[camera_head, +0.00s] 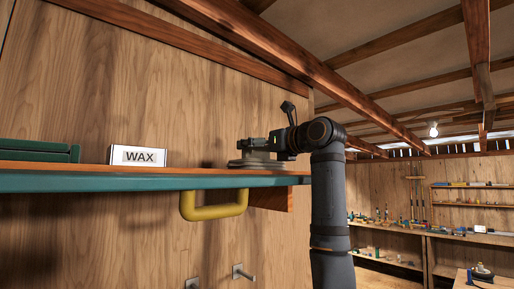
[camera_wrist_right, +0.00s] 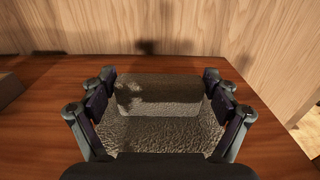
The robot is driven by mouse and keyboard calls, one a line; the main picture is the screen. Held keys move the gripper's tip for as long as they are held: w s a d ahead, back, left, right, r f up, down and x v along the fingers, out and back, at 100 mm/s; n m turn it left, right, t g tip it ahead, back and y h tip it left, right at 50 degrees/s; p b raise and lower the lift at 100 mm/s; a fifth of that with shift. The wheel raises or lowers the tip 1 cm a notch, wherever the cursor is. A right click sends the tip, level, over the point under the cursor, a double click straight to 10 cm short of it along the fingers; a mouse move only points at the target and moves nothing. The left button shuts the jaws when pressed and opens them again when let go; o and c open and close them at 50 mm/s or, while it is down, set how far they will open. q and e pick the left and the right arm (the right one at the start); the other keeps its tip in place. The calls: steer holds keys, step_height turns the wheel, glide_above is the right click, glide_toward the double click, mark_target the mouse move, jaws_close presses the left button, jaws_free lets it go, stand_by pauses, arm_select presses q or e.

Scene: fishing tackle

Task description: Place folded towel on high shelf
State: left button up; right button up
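The folded towel (camera_wrist_right: 160,130) is grey and textured and lies on the brown top of the high shelf (camera_head: 206,180). In the head view the towel (camera_head: 254,163) is a low grey shape near the shelf's right end. My right gripper (camera_head: 246,143) reaches in from the right just above it. In the right wrist view the two fingers of the right gripper (camera_wrist_right: 159,77) are wide apart, on either side of the towel's raised far part. Whether the fingers touch its sides is not clear. My left gripper is not in view.
A white box marked WAX (camera_head: 138,156) and a green case (camera_head: 38,151) stand left of the towel. A wooden wall (camera_head: 150,80) closes the back of the shelf. A yellow handle (camera_head: 213,209) hangs below. Room is free between box and towel.

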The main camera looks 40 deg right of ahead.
mark_target(260, 149)
steer(key=shift+o, duration=0.4)
steer(key=shift+d, duration=0.15)
steer(key=shift+r, duration=0.1)
steer(key=shift+s, duration=0.25)
steer(key=s+b, duration=0.1)
steer(key=b, duration=0.1)
steer(key=s+f+b, duration=0.1)
steer(key=s+b, duration=0.1)
steer(key=shift+d, duration=0.1)
steer(key=s+b, duration=0.1)
steer(key=s, duration=0.1)
steer(key=s+b, duration=0.1)
steer(key=s, duration=0.2)
steer(key=s+r+b, duration=0.1)
steer(key=s, duration=0.1)
steer(key=shift+s+d, duration=0.25)
steer(key=shift+s, duration=0.5)
